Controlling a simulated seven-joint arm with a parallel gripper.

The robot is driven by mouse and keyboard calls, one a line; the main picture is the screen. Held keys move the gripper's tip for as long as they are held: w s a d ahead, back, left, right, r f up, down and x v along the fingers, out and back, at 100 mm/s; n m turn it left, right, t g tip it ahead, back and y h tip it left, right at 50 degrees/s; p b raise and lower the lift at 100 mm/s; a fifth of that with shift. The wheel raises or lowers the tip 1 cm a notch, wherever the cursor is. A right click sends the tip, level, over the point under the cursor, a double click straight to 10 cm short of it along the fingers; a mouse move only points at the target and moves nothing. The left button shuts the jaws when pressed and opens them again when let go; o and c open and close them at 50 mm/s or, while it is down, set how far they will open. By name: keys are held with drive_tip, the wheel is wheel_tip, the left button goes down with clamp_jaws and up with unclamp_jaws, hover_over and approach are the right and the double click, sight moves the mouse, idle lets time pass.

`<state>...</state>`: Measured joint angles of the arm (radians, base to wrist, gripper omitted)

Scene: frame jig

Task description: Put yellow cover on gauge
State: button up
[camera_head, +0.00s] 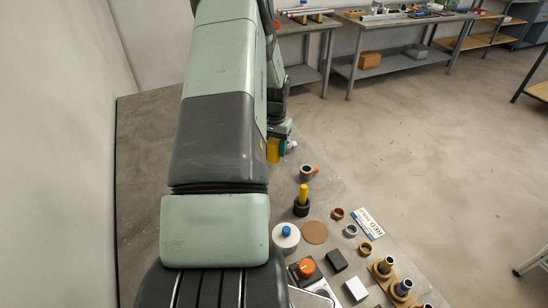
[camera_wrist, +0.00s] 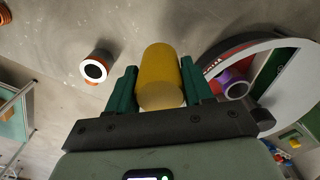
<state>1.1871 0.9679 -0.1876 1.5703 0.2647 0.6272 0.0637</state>
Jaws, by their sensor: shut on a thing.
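A yellow cylindrical cover (camera_wrist: 160,75) is between the two green fingers of my gripper (camera_wrist: 159,88), which is shut on it. In the head view the yellow cover (camera_head: 273,150) shows beside my arm, above the grey table's far part; my gripper (camera_head: 280,133) is mostly hidden behind the arm. I cannot tell for sure which thing is the gauge. A yellow post (camera_head: 303,191) stands upright in a black round base (camera_head: 301,208) nearer on the table. A large white-rimmed round thing (camera_wrist: 291,44) is at the right of the wrist view.
A short tube with a white end (camera_wrist: 95,71) stands apart from my gripper; a similar orange-and-white piece (camera_head: 308,171) is on the table. A white pot with blue knob (camera_head: 286,236), a brown disc (camera_head: 315,232), several rings and blocks crowd the near right. The left tabletop (camera_head: 145,190) is clear.

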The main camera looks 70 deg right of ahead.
sight(273, 141)
drive_tip(key=shift+r, duration=2.8)
drive_tip(key=shift+a, duration=0.1)
drive_tip(key=w+a, duration=0.2)
drive_tip(key=a, duration=0.8)
drive_tip(key=shift+s+a+f, duration=0.1)
drive_tip(key=shift+f, duration=1.9)
drive_tip(key=shift+f, duration=0.1)
drive_tip(key=shift+f, duration=3.35)
